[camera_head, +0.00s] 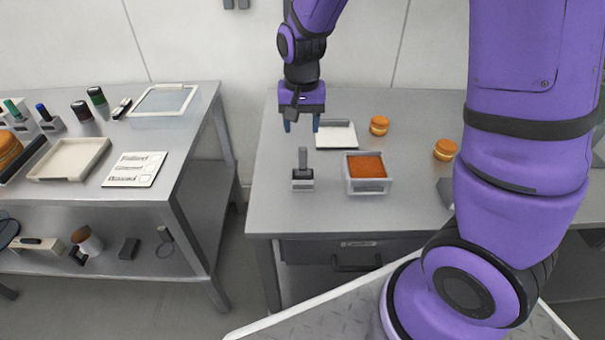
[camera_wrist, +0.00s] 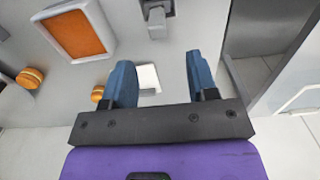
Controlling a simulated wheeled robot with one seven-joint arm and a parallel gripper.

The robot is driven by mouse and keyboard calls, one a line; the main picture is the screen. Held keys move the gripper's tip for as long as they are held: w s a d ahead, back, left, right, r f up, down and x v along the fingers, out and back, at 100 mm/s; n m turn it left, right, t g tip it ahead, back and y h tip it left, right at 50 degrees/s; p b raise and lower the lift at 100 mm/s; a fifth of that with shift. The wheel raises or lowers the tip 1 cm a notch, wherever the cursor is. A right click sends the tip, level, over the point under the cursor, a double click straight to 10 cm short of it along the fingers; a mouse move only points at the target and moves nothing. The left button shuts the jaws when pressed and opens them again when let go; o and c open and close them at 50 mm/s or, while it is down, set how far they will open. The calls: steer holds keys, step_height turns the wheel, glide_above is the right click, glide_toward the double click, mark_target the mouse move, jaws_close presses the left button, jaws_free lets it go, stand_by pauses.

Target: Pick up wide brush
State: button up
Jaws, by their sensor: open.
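What looks like the wide brush (camera_head: 303,158) stands upright, with its dark grey handle up, in a small grey holder (camera_head: 303,184) on the right-hand table. The brush also shows at the top of the wrist view (camera_wrist: 157,18), partly cut off by the frame edge. My gripper (camera_head: 301,124) is open and empty, its blue fingers pointing down. It is above and behind the brush, apart from it. The wrist view shows a clear gap between the fingers (camera_wrist: 158,75).
A white pad (camera_head: 336,146) lies behind. Two filled rounds (camera_head: 379,125) (camera_head: 445,149) sit farther right. A second table (camera_head: 190,150) at left holds trays, a card and bottles; a floor gap separates the tables.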

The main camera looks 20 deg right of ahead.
mark_target(303, 159)
step_height(303, 159, down, 11)
steer(key=shift+s+d+r, duration=0.1)
steer(key=shift+s, duration=0.05)
stand_by(0.5)
jaws_close()
